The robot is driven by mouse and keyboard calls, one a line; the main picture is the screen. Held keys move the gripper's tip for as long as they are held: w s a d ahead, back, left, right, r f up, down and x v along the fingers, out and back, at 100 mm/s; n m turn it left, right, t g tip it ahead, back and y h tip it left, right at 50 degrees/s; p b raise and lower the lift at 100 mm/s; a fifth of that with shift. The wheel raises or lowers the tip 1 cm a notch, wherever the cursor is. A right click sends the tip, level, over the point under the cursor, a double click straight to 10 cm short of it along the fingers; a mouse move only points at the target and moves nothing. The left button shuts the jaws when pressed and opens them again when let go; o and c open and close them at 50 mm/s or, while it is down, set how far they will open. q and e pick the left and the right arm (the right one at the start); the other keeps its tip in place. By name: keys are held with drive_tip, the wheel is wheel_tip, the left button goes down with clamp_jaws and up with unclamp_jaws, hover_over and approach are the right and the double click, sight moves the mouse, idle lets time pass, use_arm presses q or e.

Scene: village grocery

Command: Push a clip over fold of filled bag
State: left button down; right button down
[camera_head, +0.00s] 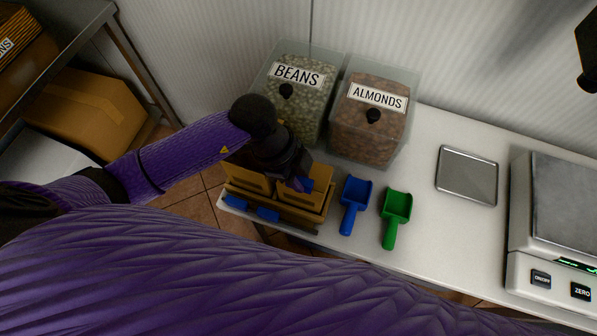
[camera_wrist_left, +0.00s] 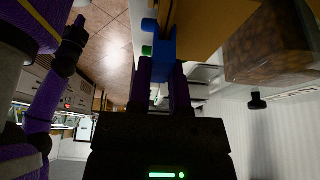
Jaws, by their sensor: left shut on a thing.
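Brown paper bags (camera_head: 248,179) stand in a group at the left end of the white counter. My left gripper (camera_head: 301,186) points down over the back right bag and is shut on a blue clip (camera_head: 308,184). In the left wrist view, the blue clip (camera_wrist_left: 163,47) sits between both fingers, at the edge of a brown bag (camera_wrist_left: 208,22). Whether the clip is around the fold or only touching it cannot be told. Two other blue clips show on the front side of the group, one at the right (camera_head: 267,214) and one at the left (camera_head: 236,202).
A bin of beans (camera_head: 310,118) and a bin of almonds (camera_head: 366,138) stand behind the bags. A blue scoop (camera_head: 354,204) and a green scoop (camera_head: 396,215) lie right of them. A metal tray (camera_head: 467,176) and a scale (camera_head: 560,225) are farther right. Bare counter lies between.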

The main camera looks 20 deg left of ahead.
use_arm(q)
drive_tip(key=shift+f, duration=0.25)
drive_tip(key=shift+f, duration=0.15)
idle(0.6)
unclamp_jaws()
idle(0.4)
wheel_tip(320, 180, up, 6)
drive_tip(key=p, duration=0.7)
drive_tip(key=shift+r+p, duration=0.6)
drive_tip(key=shift+p, duration=0.25)
drive_tip(key=shift+f, duration=0.1)
